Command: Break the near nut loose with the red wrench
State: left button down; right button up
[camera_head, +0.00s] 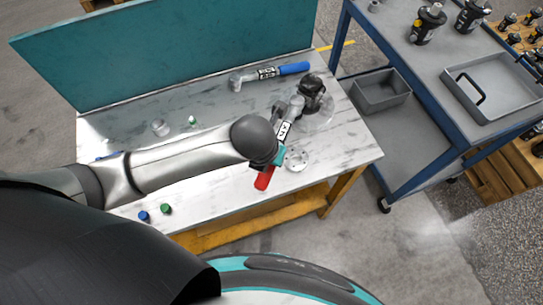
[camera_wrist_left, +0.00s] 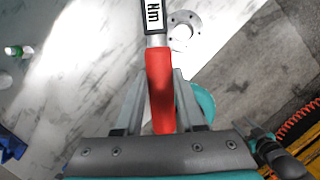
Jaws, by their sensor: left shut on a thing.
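The red wrench has a red handle (camera_head: 264,178) that my left gripper (camera_head: 277,157) is shut on. Its labelled shaft (camera_head: 284,130) runs up and away, and its grey head (camera_head: 297,104) is at the near side of the dark hydraulic motor (camera_head: 313,88). I cannot tell whether the head is seated on a nut; the near nut is not distinguishable. In the left wrist view, the red handle (camera_wrist_left: 161,88) lies between the two fingers (camera_wrist_left: 157,100), with the shaft pointing away. My right gripper is not in view.
A blue-handled wrench (camera_head: 292,69) lies at the back of the marble-look table (camera_head: 225,110). A flanged disc (camera_head: 297,160) lies right of the gripper. Green (camera_head: 166,209) and blue (camera_head: 143,215) small parts sit at the front left. A blue cart (camera_head: 395,155) with trays stands right.

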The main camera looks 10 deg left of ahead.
pick_arm(q)
jog(key=shift+s+a+f, duration=0.1)
jog(key=shift+s+a, duration=0.05)
jog(key=shift+a, duration=0.15)
